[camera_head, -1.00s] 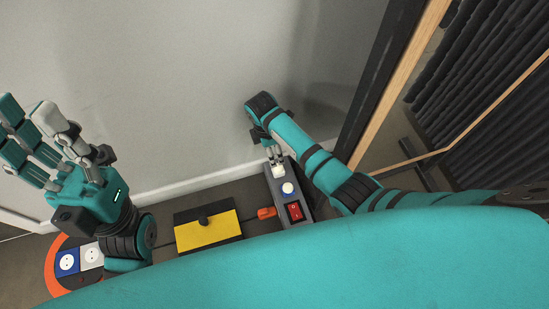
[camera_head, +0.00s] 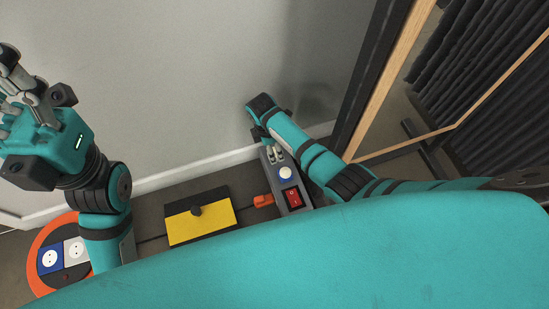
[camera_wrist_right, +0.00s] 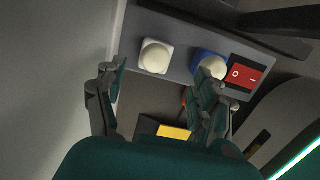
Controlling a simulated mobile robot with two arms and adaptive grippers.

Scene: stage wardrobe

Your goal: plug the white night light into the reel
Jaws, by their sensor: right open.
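The white night light (camera_wrist_right: 155,57) sits on the grey power strip (camera_wrist_right: 198,38) in the right wrist view, beside a second light, a white dome on a blue base (camera_wrist_right: 210,66). My right gripper (camera_wrist_right: 157,80) is open, with one finger left of the white night light and the other in front of the blue-based light. In the head view my right gripper (camera_head: 276,153) is at the strip's far end and largely hides the white night light. The orange-rimmed reel (camera_head: 42,243) is at lower left, with blue and white sockets. My left gripper (camera_head: 18,88) is raised near the left edge, apart from the reel; its opening is unclear.
A red switch (camera_head: 292,198) is at the strip's near end, with an orange object (camera_head: 264,201) beside it. A yellow and black box (camera_head: 205,222) lies between strip and reel. The wall (camera_head: 200,80) is behind; a wooden frame (camera_head: 390,85) stands at right.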

